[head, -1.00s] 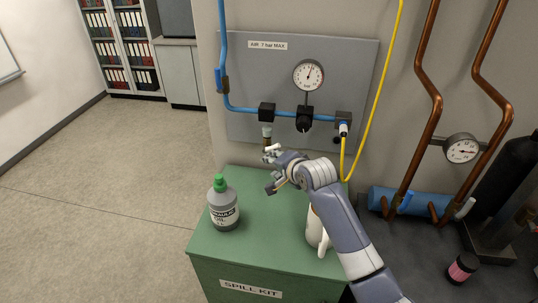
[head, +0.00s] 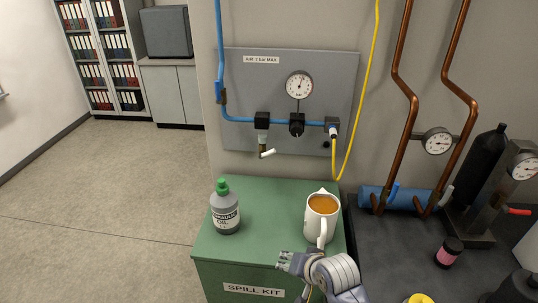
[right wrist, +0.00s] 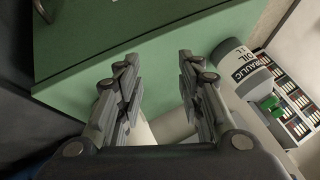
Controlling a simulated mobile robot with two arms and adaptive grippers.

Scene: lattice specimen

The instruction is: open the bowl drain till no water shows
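The drain bowl (head: 262,135) hangs under a black block on the blue air line of the grey panel. It is small and pale, and I cannot tell whether water shows in it. Its drain has a white lever (head: 267,153) below the bowl, pointing to the right and roughly level. My right gripper (head: 283,261) is at the front of the green cabinet top, well below the lever and near the white jug. In the right wrist view (right wrist: 157,70) its fingers are apart, with nothing gripped. My left gripper is out of view.
On the green spill kit cabinet (head: 270,192) stand a grey hydraulic oil bottle (head: 225,212) with a green cap and a white jug (head: 318,225) of amber liquid. A yellow hose (head: 359,120) hangs at the right. Copper pipes (head: 402,80) stand further right.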

